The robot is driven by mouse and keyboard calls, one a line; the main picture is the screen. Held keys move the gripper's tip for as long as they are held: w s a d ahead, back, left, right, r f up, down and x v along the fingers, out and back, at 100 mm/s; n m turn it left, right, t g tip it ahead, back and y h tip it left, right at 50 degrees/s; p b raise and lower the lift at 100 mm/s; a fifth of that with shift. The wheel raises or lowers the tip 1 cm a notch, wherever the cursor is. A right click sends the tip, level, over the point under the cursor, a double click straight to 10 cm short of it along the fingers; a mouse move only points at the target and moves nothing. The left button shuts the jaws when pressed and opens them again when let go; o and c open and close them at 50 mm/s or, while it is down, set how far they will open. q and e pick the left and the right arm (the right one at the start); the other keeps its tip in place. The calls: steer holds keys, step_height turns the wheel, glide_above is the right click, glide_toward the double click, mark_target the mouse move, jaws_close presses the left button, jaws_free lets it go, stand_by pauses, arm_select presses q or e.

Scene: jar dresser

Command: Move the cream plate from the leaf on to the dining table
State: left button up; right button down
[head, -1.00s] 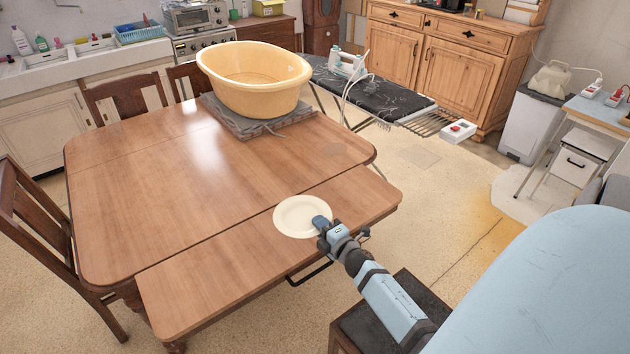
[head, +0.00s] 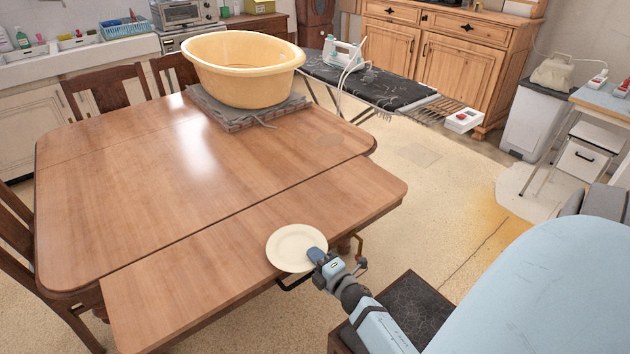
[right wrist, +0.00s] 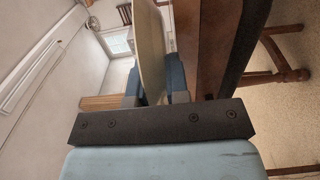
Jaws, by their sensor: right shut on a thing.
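The round cream plate (head: 290,249) is at the front edge of the table's leaf (head: 200,277), on the right half, and overlaps that edge in the head view. My right gripper (head: 317,255) is shut on the plate's near right rim. In the right wrist view the plate (right wrist: 150,45) shows edge-on between the two blue fingers (right wrist: 153,85), with one finger between it and the brown table edge. How far the plate is from the leaf is hard to tell. The dining table (head: 130,190) lies beyond the leaf. My left gripper is not in view.
A large yellow basin (head: 240,75) stands on a grey slab (head: 232,121) at the table's back right. The middle and left of the tabletop are clear. Chairs stand around it. An ironing board (head: 375,88) is behind right, and a dark-topped stool (head: 405,310) is below my right arm.

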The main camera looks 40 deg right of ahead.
steer(key=shift+w+f, duration=0.1)
steer(key=shift+f, duration=0.5)
steer(key=shift+r, duration=0.2)
steer(key=shift+f, duration=0.15)
steer(key=c, duration=1.1)
jaws_free()
steer(key=shift+r, duration=0.2)
